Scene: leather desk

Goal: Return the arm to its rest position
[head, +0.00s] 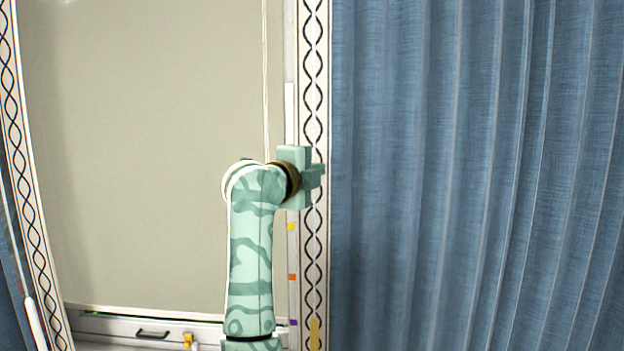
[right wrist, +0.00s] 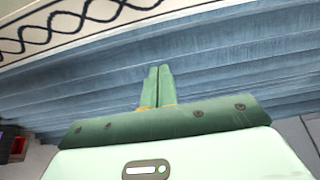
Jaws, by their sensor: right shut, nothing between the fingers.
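My right arm (head: 252,260), pale green with darker wavy marks, rises from the bottom of the head view. Its right gripper (head: 316,178) is at the top, pointing to the right in front of the patterned border. In the right wrist view the two green fingers of the right gripper (right wrist: 158,86) lie side by side, shut and empty, with the blue curtain behind them. My left gripper is not in view.
A blue pleated curtain (head: 470,180) fills the right of the head view. A beige blind (head: 150,150) hangs at the left, between white borders (head: 313,70) with a dark wavy pattern. A sill with a dark handle (head: 152,334) runs below the blind.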

